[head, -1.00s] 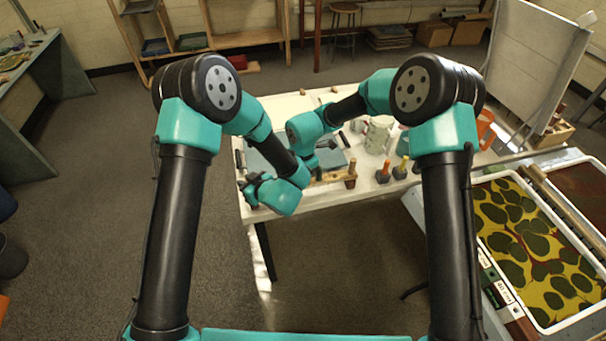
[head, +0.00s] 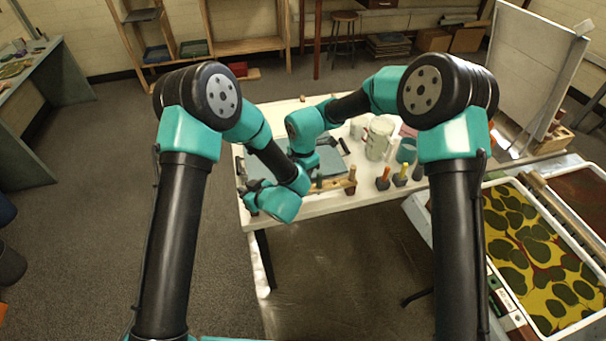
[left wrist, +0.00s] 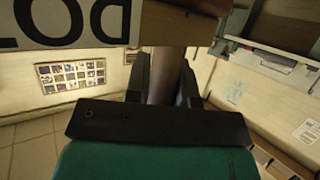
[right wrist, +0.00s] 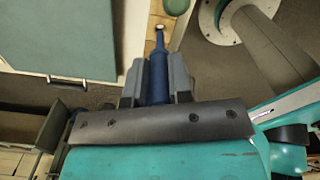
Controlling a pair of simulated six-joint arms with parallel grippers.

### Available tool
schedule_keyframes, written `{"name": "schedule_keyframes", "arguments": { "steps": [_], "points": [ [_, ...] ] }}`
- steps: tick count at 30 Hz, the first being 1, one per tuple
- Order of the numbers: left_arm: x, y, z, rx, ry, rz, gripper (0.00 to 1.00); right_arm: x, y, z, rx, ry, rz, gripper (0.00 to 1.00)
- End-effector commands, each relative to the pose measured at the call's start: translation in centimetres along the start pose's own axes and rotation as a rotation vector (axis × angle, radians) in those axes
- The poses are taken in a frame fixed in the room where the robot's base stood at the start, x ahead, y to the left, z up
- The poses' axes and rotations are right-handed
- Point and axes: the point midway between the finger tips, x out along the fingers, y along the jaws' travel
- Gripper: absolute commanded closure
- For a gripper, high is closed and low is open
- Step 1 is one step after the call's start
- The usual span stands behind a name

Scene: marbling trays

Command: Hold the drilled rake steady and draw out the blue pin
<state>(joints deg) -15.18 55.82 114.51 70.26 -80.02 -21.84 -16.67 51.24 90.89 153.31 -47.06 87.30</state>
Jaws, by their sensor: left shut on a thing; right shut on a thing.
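My left gripper (left wrist: 163,72) is shut on the brown wooden handle (left wrist: 166,84) of the drilled rake. In the left wrist view, the rake's wooden bar (left wrist: 183,27) crosses above the fingers, beside a white label. My right gripper (right wrist: 158,78) is shut on the blue pin (right wrist: 160,64). The pin's narrow end points at a light-rimmed hole in pale wood, and I cannot tell whether its tip is inside. The head view hides the pin behind my arms.
A blue-grey tray (head: 333,160) lies behind my wrists. A marbling tray (head: 487,243) stands at the right.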

Motion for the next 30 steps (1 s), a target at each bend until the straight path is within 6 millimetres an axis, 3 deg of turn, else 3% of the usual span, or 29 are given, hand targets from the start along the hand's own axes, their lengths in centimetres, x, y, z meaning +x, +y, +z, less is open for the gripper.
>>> {"name": "schedule_keyframes", "arguments": {
  "steps": [12,23,24,30],
  "points": [
    [0.0,0.0,0.0,0.0,0.0,0.0,1.0,-1.5,0.0,0.0,0.001,0.0,0.001,1.0],
    [0.0,0.0,0.0,0.0,0.0,0.0,1.0,-1.6,0.0,0.0,0.0,0.0,0.0,1.0],
    [0.0,0.0,0.0,0.0,0.0,0.0,0.75,-1.6,0.0,0.0,0.0,0.0,0.0,1.0],
    [0.0,0.0,0.0,0.0,0.0,0.0,0.56,-1.6,0.0,0.0,0.0,0.0,0.0,1.0]
  ]
}}
